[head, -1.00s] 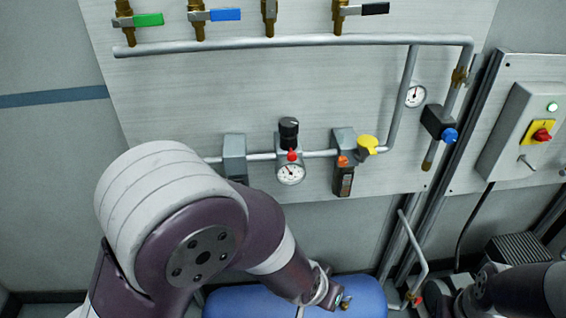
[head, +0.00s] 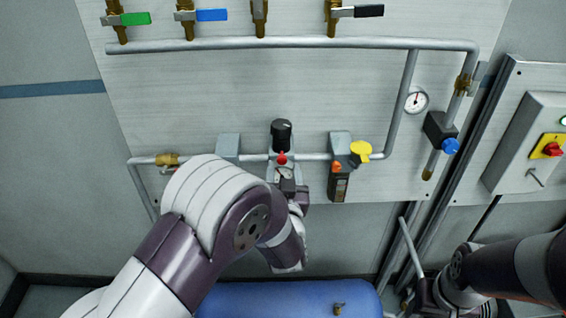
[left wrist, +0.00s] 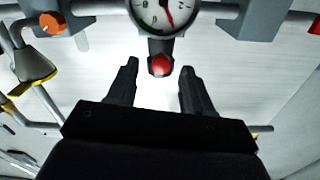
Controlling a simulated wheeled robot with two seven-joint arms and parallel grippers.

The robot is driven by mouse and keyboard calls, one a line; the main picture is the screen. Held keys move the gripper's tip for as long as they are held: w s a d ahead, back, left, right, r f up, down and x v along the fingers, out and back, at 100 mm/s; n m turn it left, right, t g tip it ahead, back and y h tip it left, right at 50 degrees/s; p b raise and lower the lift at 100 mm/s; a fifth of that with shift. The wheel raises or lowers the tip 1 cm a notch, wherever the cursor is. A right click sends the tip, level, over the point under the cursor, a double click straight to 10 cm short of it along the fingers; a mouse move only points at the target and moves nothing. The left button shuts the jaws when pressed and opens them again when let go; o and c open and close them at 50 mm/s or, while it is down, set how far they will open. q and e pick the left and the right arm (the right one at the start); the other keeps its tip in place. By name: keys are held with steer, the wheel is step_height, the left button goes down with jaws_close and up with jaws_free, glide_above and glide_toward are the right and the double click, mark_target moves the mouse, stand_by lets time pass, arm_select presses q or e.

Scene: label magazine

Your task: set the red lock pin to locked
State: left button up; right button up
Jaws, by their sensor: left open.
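The red lock pin (head: 282,159) sits just under a black knob (head: 281,130) on the regulator in the pipe run. In the left wrist view the red pin (left wrist: 160,65) shows round end-on, next to a dial gauge (left wrist: 165,12). My left gripper (head: 299,196) is in front of the regulator and partly covers its gauge in the head view. In the left wrist view its two fingers (left wrist: 160,76) are spread, with the pin between their tips in the picture. Whether they touch it cannot be told. My right gripper (head: 424,297) is low at the right, its jaws unclear.
An orange knob (head: 337,165) and a yellow cap (head: 361,151) are close on the right. A grey block (head: 228,147) is on the left. Lever valves line the upper pipe (head: 290,43). A blue tank (head: 285,300) lies below.

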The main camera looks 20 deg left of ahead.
mark_target(282, 162)
arm_select(q)
steer(key=shift+x, duration=0.85)
steer(key=shift+w+a, duration=0.1)
steer(key=shift+w, duration=0.05)
jaws_close()
steer(key=shift+w+a+f+b, duration=0.1)
steer(key=shift+w+a+b, duration=0.15)
steer(key=shift+w, duration=0.65)
jaws_free()
